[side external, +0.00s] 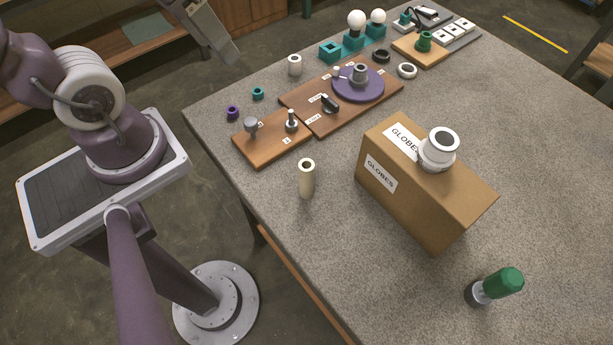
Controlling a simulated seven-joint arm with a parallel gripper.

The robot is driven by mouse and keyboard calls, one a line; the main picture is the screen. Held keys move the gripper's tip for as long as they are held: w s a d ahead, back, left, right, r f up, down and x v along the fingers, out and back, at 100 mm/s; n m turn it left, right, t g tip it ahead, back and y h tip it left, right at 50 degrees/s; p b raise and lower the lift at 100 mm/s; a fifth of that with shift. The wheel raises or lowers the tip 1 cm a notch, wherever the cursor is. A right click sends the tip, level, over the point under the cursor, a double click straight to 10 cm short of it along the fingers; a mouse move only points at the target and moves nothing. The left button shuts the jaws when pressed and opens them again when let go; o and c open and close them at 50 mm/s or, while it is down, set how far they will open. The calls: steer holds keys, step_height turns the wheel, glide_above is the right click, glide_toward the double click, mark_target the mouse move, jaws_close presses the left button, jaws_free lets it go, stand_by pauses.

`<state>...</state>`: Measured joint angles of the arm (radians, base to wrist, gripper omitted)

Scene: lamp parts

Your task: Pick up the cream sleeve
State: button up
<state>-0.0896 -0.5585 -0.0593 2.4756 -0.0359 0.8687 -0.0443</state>
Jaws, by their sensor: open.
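The cream sleeve (306,181) is a hollow tube with a dark bore. It stands upright on the grey speckled table, near its left edge, in front of the wooden board and left of the cardboard box. Nothing touches it. My gripper (231,50) shows as a grey end at the top edge of the side external view, seen nearly edge-on. It is open, well up and left of the sleeve, and apart from it. Most of the hand is cut off by the frame.
A cardboard globes box (432,208) carries a white collar (440,146). Wooden boards (270,143) with lamp parts and a purple disc (358,87) lie behind the sleeve. A white cylinder (295,65) stands farther back.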

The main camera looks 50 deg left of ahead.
steer(key=w+f+n+g+h, duration=0.1)
steer(key=w+f+n+g, duration=0.25)
steer(key=f, duration=0.35)
steer(key=n+g+h, duration=0.3)
steer(key=n+h, duration=0.8)
steer(key=h, duration=0.1)
glide_toward(307, 177)
steer(key=f, duration=0.1)
steer(key=d+f, duration=0.1)
steer(key=f, duration=0.1)
steer(key=shift+w+d+f+m, duration=0.15)
steer(key=shift+w+f+m, duration=0.1)
steer(key=shift+w, duration=0.15)
steer(key=shift+w+d, duration=0.15)
steer(key=shift+d, duration=0.05)
steer(key=shift+h, duration=0.3)
steer(key=x, duration=0.4)
steer(key=s+x, duration=0.1)
steer(key=x, duration=0.2)
steer(key=shift+a, duration=0.1)
jaws_close()
